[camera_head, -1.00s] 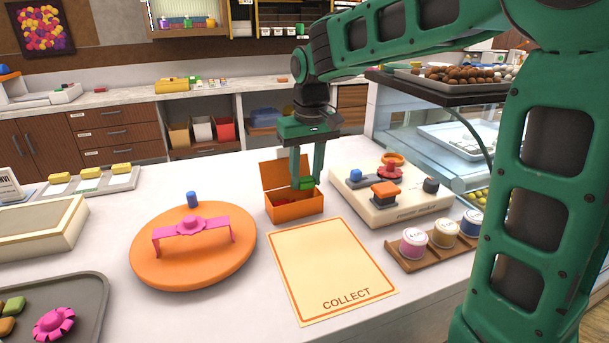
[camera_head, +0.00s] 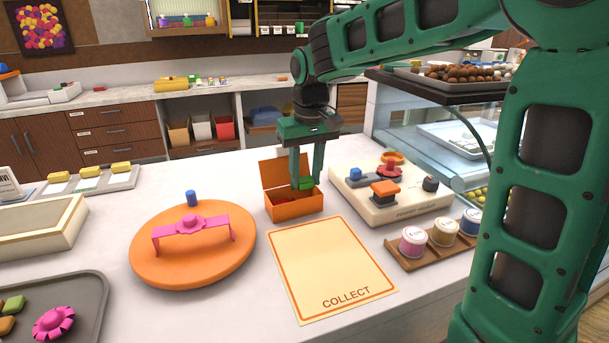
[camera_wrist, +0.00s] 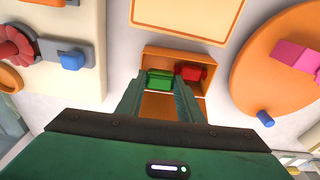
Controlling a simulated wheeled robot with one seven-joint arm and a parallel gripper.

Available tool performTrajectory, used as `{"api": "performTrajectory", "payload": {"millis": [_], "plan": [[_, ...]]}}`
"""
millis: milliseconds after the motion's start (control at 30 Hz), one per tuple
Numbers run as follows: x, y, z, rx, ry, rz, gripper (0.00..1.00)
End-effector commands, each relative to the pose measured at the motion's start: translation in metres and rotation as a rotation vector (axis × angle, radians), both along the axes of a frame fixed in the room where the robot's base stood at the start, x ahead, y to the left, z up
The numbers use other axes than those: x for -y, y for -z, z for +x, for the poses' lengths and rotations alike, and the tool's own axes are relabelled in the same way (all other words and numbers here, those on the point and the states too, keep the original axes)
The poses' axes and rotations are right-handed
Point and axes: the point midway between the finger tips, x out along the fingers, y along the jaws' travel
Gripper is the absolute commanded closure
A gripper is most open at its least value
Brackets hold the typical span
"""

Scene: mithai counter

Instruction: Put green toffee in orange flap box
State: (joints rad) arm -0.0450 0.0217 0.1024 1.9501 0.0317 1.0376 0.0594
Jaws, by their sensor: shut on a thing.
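The orange flap box (camera_head: 296,209) stands on the white counter with its flap (camera_head: 285,171) raised at the back. It also shows in the wrist view (camera_wrist: 205,54). My gripper (camera_head: 306,186) points down into the box opening. It is shut on the green toffee (camera_wrist: 160,79), which also shows in the head view (camera_head: 307,183) at the level of the box's rim. A red toffee (camera_wrist: 191,72) lies inside the box beside the green one. Whether the green toffee touches the box floor cannot be told.
An orange disc with a pink handle (camera_head: 200,240) lies left of the box. A cream "COLLECT" mat (camera_head: 325,265) lies in front. A cream board with knobs (camera_head: 400,211) and a wooden rack of jars (camera_head: 422,255) stand to the right. A grey tray (camera_head: 85,300) is front left.

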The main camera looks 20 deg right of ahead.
Motion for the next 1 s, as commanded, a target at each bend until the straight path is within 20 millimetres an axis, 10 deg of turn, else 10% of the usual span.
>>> {"api": "performTrajectory", "payload": {"millis": [700,733,800,1000], "plan": [[-0.0002,0.0083,-0.0002,-0.001,0.000,0.000,0.88],[-0.0002,0.0082,-0.0002,-0.001,0.000,0.000,0.64],[-0.0002,0.0082,-0.0002,-0.001,0.000,0.000,0.47],[-0.0002,0.0081,-0.0002,-0.001,0.000,0.000,0.45]]}}
